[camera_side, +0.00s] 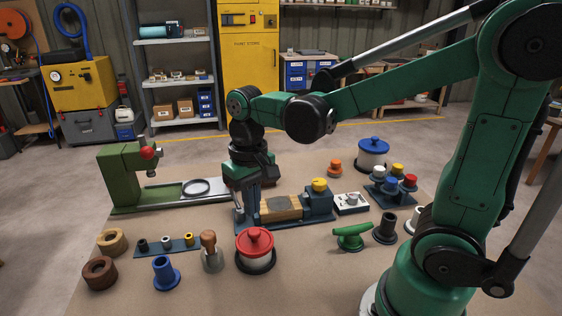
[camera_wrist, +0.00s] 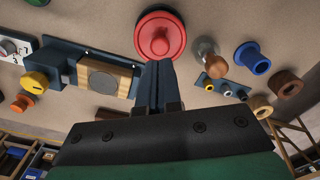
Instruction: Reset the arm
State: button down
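My green arm reaches over the bench from the right in the side view, bent at the elbow. My gripper (camera_side: 247,209) points down beside the left end of a dark blue vise (camera_side: 322,205) that holds a wooden block (camera_side: 281,208). In the wrist view my gripper's two dark fingers (camera_wrist: 158,66) lie together with nothing seen between them. The red-lidded pot (camera_wrist: 160,36) shows just beyond the fingertips, and the vise (camera_wrist: 67,62) with the block (camera_wrist: 108,75) lies to their left. The exact height of the fingertips above the bench is hard to tell.
A green press (camera_side: 127,176) with a grey rail stands left. Front left are wooden rings (camera_side: 100,272), a blue flanged piece (camera_side: 165,274) and a wooden-handled tool (camera_side: 210,252). A blue-lidded pot (camera_side: 372,153), a rack of coloured knobs (camera_side: 391,184) and a green-handled piece (camera_side: 352,236) stand right.

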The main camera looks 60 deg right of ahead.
aim_at(254, 231)
jog(key=shift+f, duration=2.15)
jog(key=shift+r, duration=0.1)
jog(key=shift+r, duration=3.45)
jog(key=n+t, duration=0.1)
jog(key=t, duration=0.1)
jog(key=s+n+t, duration=0.1)
jog(key=t, duration=0.1)
jog(key=n+t, duration=0.1)
jog(key=t, duration=0.2)
jog(key=shift+s+a+f, duration=0.2)
jog(key=shift+s+a, duration=0.15)
jog(key=shift+s, duration=0.05)
